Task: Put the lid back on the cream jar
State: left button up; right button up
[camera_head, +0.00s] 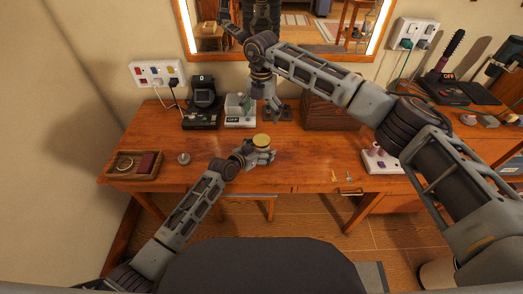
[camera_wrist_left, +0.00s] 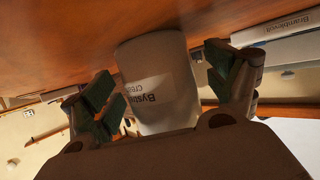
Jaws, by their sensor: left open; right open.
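The cream jar (camera_wrist_left: 158,85) is white with a printed label. In the left wrist view it stands between the spread fingers of my left gripper (camera_wrist_left: 165,98); I cannot tell if they touch it. In the head view the jar (camera_head: 262,141) shows a round yellowish top at my left gripper (camera_head: 260,153). I cannot tell whether this top is cream or a cover. A small round grey object (camera_head: 184,158) lies on the table to the left; I cannot tell if it is the lid. My right gripper (camera_head: 277,113) is open, pointing down over the table behind the jar.
The wooden table (camera_head: 215,145) has bare room left of the jar. A wooden tray (camera_head: 110,172) sits at the left end. A black device (camera_head: 202,104), a white box (camera_head: 240,122) and a brown chest (camera_head: 333,112) stand along the back. Small golden pieces (camera_head: 334,176) lie near the front edge.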

pick_arm(q)
jog(key=shift+v, duration=5.9)
